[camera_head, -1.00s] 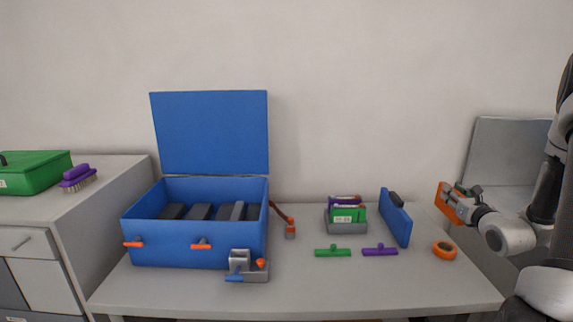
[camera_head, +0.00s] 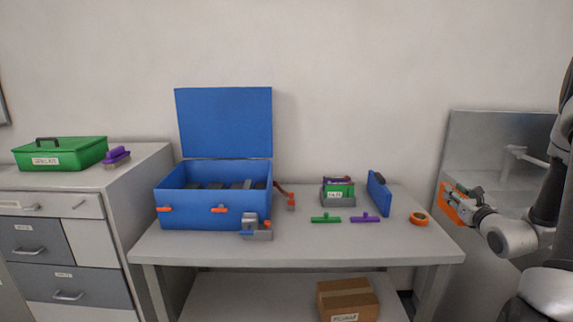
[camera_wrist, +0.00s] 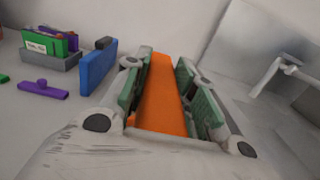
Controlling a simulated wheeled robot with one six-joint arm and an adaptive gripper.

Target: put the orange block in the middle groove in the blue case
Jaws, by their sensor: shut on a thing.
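My gripper (camera_wrist: 162,95) is shut on the orange block (camera_wrist: 160,100), which lies between the two green-padded fingers in the wrist view. In the head view the block (camera_head: 457,206) is held up at the right, beyond the right end of the table. The blue case (camera_head: 190,219) stands open at the left of the table with its lid (camera_head: 224,123) raised. Dark grey dividers (camera_head: 216,185) with grooves between them show inside. The case floor and the lower parts of the grooves are hidden by its front wall.
A grey clamp-like fixture (camera_head: 257,231) stands before the case. A small rack (camera_head: 338,200), green (camera_head: 326,219) and purple (camera_head: 365,217) handled pieces, a blue panel (camera_head: 379,194) and an orange ring (camera_head: 419,218) occupy the table's right. The table's front middle (camera_head: 320,246) is clear.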

